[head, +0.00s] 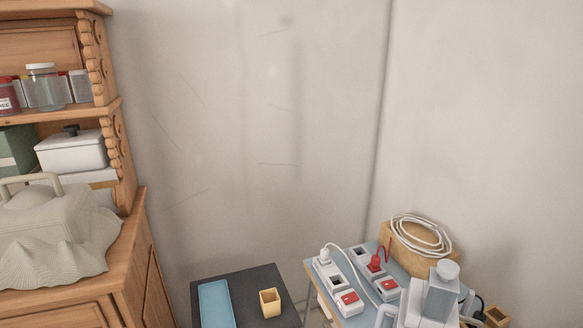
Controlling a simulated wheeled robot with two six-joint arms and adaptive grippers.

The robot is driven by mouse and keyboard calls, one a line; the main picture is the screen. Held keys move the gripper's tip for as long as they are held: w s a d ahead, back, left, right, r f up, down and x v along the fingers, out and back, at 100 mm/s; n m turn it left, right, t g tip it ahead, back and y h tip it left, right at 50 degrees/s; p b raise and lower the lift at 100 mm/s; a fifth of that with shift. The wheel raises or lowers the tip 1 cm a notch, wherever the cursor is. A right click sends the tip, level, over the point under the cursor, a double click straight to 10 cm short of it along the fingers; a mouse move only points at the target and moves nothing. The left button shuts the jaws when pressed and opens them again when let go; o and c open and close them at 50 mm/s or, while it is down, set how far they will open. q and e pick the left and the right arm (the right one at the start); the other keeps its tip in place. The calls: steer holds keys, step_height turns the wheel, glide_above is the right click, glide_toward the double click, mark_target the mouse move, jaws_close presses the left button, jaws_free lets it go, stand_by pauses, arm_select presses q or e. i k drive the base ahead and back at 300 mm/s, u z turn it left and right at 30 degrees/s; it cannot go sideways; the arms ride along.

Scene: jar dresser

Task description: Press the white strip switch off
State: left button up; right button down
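Two pale power strips lie side by side on a small blue-grey table (312,285) at the lower right. The left strip (325,274) has a white plug (325,255) in its far end and a red switch (349,298) at its near end. The right strip (361,255) holds a red plug (376,263) and has a red switch (389,284) at its near end. Both look white or light grey. I cannot tell how either switch is set. Neither gripper is in view; a pale link of my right arm covers the table's near right part.
A coiled white cable (420,236) rests on a wooden block (400,258) behind the strips. A wooden dresser (135,245) fills the left side. Walls close the back.

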mark_target(349, 298)
steer(key=u, duration=1.8)
steer(key=i, duration=0.8)
steer(key=z, duration=1.65)
